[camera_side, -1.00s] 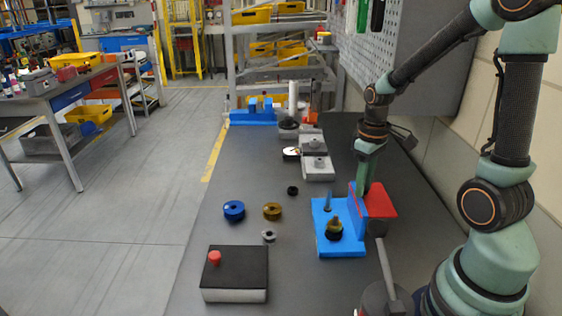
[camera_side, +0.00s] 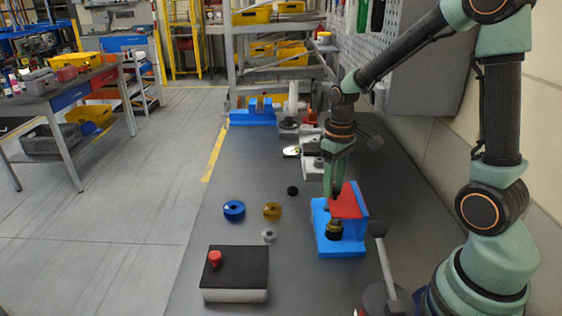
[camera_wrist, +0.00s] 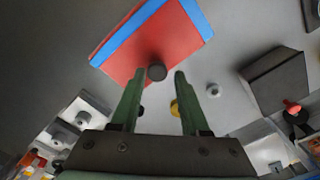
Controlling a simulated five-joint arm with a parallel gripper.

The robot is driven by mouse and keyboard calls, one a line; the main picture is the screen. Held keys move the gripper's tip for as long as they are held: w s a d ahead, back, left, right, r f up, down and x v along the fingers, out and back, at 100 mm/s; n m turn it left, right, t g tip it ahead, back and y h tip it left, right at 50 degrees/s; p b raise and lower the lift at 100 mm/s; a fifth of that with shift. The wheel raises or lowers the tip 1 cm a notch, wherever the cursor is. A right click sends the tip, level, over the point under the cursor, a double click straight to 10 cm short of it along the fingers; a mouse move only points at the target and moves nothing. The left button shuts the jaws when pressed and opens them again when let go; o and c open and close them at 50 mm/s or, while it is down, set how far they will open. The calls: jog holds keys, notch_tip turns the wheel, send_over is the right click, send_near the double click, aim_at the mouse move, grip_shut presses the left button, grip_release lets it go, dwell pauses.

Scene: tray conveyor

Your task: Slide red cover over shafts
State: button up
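The red cover (camera_side: 347,207) lies across the top of the blue fixture (camera_side: 352,252), over the far shaft, which is hidden. A gold and black piece (camera_side: 334,229) shows at the cover's near edge. In the wrist view the cover (camera_wrist: 168,40) carries a dark round knob (camera_wrist: 157,72). My gripper (camera_side: 333,201) is down at the cover's left side. Its fingertips (camera_wrist: 160,76) are apart, to either side of the knob, with a gap visible on the right of it.
A blue ring (camera_side: 234,210), a gold ring (camera_side: 272,210) and small grey and black parts lie left of the fixture. A black-topped box with a red button (camera_side: 215,257) stands at the front left. Grey blocks (camera_side: 312,163) stand behind my gripper.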

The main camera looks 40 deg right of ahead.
aim_at(334, 189)
jog(key=shift+o, duration=0.6)
notch_tip(334, 189, up, 12)
dwell(0.5)
jog(key=s+a+r+t, duration=0.1)
jog(key=s+a+t, duration=0.4)
jog(key=a, duration=0.3)
jog(key=shift+s+a+r+t, duration=0.2)
jog(key=shift+s+r+t, duration=0.1)
jog(key=shift+r, duration=0.05)
dwell(0.6)
